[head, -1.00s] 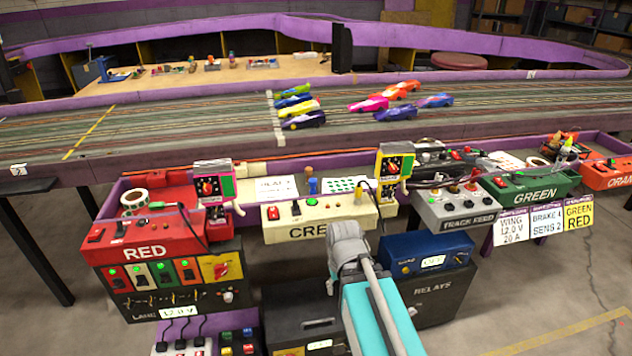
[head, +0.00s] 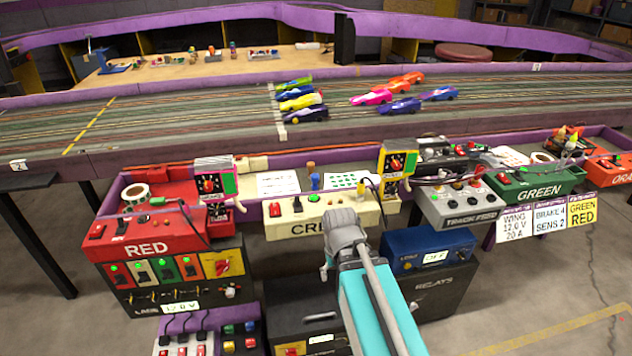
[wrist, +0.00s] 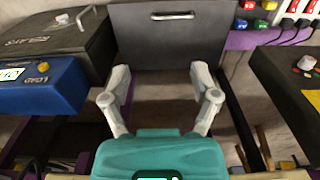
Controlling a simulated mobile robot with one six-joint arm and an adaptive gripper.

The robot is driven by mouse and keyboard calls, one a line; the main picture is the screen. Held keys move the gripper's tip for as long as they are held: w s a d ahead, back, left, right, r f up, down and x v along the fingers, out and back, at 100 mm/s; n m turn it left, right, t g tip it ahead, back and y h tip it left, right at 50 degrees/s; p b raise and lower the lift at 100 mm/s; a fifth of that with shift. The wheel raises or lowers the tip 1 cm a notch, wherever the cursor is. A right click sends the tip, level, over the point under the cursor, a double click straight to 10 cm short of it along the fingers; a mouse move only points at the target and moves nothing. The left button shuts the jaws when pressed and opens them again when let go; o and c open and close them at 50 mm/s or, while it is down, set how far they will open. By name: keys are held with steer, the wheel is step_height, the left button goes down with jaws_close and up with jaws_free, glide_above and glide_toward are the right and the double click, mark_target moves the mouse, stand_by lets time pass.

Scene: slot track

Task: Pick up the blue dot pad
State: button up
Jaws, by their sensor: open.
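I cannot make out a pad with blue dots. A white sheet with rows of dark green dots (head: 346,181) lies behind the cream control box (head: 285,222), in the tray under the track. My gripper shows in the wrist view (wrist: 160,82), with its two grey fingers spread wide and nothing between them. It points at the dark front of a black cabinet (wrist: 170,45) with a handle. In the head view my arm reaches in front of the cream box, and its fingertips are mostly hidden.
A red control box (head: 150,246) stands at left, a grey track feed box (head: 455,206) and green box (head: 535,187) at right.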

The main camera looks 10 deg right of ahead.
mark_target(316, 174)
steer(key=w+r+n+p, duration=0.1)
steer(key=w+r+p, duration=0.2)
steer(key=r+p, duration=0.3)
steer(key=w+r+n+p, duration=0.1)
steer(key=w+r+p, duration=0.2)
steer(key=r+p, duration=0.3)
steer(key=w+r+n+p, duration=0.2)
steer(key=w+r+p, duration=0.1)
steer(key=r+p, duration=0.3)
steer(key=shift+w+a+r, duration=0.15)
steer(key=shift+w+r, duration=0.2)
steer(key=shift+r, duration=0.2)
steer(key=w+r+n+p, duration=0.2)
steer(key=w+n, duration=0.3)
steer(key=w, duration=0.4)
steer(key=w+r+n+p, duration=0.3)
steer(key=w+n, duration=0.2)
steer(key=w, duration=0.5)
steer(key=shift+r+p, duration=0.15)
steer(key=shift+p, duration=0.2)
step_height(316, 174, down, 9)
steer(key=b, duration=0.8)
steer(key=shift+r+b, duration=0.2)
steer(key=shift+b, duration=0.15)
steer(key=shift+f, duration=0.1)
steer(key=shift+f+b, duration=2.5)
steer(key=shift+b, duration=0.1)
steer(key=shift+c, duration=0.2)
